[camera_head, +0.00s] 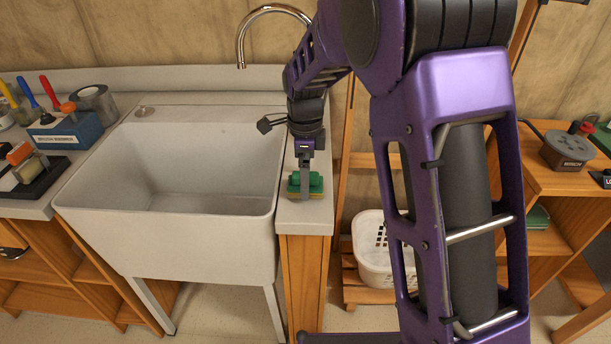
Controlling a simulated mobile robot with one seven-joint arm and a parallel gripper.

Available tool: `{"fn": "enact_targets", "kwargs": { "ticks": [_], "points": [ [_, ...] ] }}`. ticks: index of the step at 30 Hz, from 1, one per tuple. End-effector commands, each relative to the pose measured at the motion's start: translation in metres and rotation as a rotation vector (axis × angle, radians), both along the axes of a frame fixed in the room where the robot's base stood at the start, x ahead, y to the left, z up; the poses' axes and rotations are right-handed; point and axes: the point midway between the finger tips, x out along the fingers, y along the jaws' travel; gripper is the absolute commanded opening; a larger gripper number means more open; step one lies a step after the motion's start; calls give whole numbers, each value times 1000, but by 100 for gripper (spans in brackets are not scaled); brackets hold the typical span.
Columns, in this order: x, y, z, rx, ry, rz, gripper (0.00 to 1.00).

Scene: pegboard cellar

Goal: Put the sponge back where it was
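The sponge (316,184) is a small green block with a yellowish lower edge. It is at the narrow counter strip (315,215) just right of the sink, near its front end. My gripper (305,178) points down at the sponge, and one grey finger overlaps its near face. The other finger is hidden, so I cannot tell whether the fingers are closed on it. I also cannot tell whether the sponge rests on the counter or is slightly above it.
The empty white sink (190,165) with a curved tap (242,40) lies left of my gripper. A tool block (65,130) and a tape roll (95,100) stand on the left counter. A white basket (372,250) sits low on the right. My purple arm blocks the centre right.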

Motion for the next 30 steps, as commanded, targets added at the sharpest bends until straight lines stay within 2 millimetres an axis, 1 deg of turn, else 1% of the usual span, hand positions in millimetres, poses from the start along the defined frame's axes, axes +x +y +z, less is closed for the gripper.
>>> {"fn": "enact_targets", "kwargs": {
  "ticks": [5,9,12,15,18,21,30],
  "points": [
    [1,1,33,2,-5,0,100],
    [1,1,65,3,-5,0,100],
    [1,1,84,2,-3,0,100],
    [0,1,100,2,-1,0,100],
    [0,1,110,1,0,0,100],
    [0,1,115,1,1,0,100],
    [0,1,116,1,1,0,100]
  ]
}}
